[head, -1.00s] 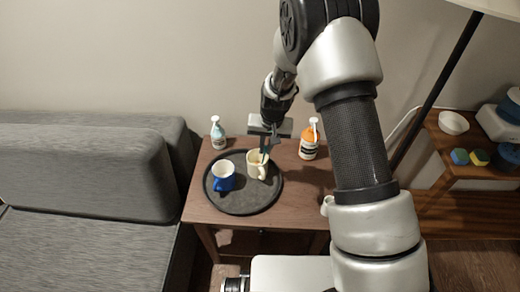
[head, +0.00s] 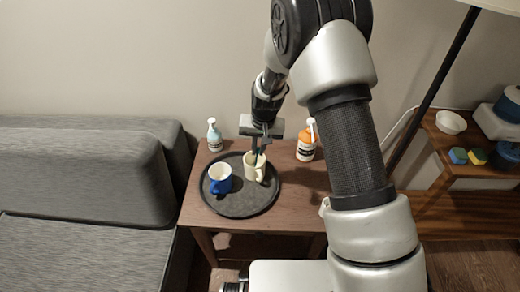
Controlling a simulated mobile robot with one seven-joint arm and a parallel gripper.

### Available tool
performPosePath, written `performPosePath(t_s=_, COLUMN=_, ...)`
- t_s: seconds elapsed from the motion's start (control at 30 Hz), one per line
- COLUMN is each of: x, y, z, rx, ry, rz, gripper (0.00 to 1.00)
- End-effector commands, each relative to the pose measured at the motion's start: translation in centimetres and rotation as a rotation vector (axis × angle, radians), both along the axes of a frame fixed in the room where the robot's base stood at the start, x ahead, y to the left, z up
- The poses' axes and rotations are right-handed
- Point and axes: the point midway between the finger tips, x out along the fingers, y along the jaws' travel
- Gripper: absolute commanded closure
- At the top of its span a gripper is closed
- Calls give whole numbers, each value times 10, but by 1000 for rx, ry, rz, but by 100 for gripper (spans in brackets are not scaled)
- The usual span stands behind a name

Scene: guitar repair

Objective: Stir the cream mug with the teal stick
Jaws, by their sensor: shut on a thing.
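The cream mug (head: 250,171) stands upright on a round dark tray (head: 248,209), its handle towards the right front. My gripper (head: 259,145) is above the mug, pointing down. It is shut on the teal stick (head: 255,158), which reaches down to the mug's opening. The stick's lower end is hidden at the mug, so I cannot tell how deep it goes. A blue mug (head: 220,184) with a pale inside stands on the tray, left of the cream mug.
The tray lies on a wooden side table (head: 296,201). A light blue pump bottle (head: 214,138) stands behind the tray at left, an orange pump bottle (head: 306,146) behind at right. A grey sofa (head: 85,180) is on the left. A lamp pole (head: 432,90) and shelf (head: 455,191) are on the right.

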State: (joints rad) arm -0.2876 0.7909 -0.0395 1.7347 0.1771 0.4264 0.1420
Motion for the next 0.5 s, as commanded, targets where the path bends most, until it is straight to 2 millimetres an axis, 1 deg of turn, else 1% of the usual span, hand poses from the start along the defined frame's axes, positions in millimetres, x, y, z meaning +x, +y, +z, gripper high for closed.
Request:
performPosePath(t_s=0.3, x=0, y=0, z=1, rx=0, ry=0, rz=0, gripper=100)
performPosePath(t_s=0.5, x=-2, y=-1, z=15, rx=0, ry=0, rz=0, gripper=100)
